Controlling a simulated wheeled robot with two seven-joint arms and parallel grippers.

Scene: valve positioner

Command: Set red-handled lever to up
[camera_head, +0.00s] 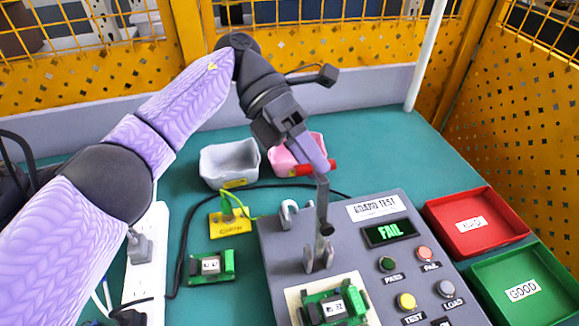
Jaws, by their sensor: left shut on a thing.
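The lever (323,208) stands upright from its bracket on the grey test box (285,250), with its red handle (312,169) at the top. My left gripper (312,158) comes down from above and is shut on the red handle, hiding part of it. A green circuit board (335,306) sits on the box in front of the lever's bracket. My right gripper is not in view.
A red tray (476,222) and a green tray (522,288) lie at the right. White (229,162) and pink (283,160) bins stand behind the box. Another green board (212,267), a yellow tag block (230,224) and a black cable are on the left. The back right table is clear.

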